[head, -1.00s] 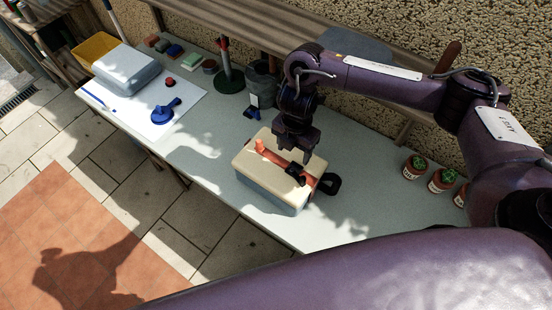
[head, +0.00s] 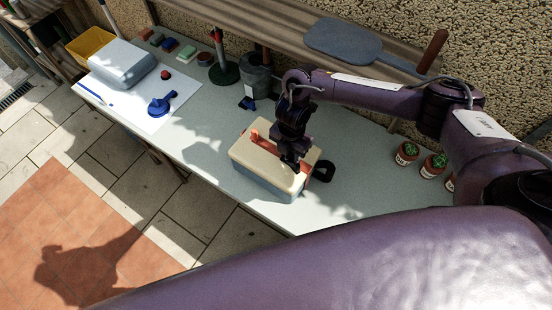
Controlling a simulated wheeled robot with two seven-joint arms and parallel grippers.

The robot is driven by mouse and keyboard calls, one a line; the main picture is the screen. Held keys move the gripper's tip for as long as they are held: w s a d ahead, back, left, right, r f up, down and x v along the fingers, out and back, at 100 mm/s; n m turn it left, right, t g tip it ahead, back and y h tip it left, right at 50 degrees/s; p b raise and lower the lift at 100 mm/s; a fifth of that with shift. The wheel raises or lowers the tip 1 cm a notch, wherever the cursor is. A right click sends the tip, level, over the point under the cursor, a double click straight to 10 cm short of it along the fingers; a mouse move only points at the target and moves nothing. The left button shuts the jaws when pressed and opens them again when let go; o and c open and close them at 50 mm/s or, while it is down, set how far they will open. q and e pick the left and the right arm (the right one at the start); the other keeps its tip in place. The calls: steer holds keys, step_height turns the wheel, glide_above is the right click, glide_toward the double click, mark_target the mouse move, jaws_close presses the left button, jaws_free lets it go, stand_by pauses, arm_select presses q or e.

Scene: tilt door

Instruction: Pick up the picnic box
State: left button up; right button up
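The picnic box (head: 262,172) has a cream lid, a grey-blue lower part and a red-orange handle (head: 265,143) across the top. It stands on the pale workbench near its front edge. My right gripper (head: 290,164) points down over the lid, with its fingers at the handle. The gripper and wrist cover part of the handle, so whether the fingers are closed around it is hidden. My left gripper is not in view.
A black ring-like object (head: 324,171) lies right of the box. A grey pot (head: 257,80) and a dark green stand (head: 224,72) are behind it. Potted cacti (head: 407,153) stand at the right.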

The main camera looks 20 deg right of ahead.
jaws_close()
steer(key=shift+w, duration=0.1)
steer(key=shift+r, duration=0.15)
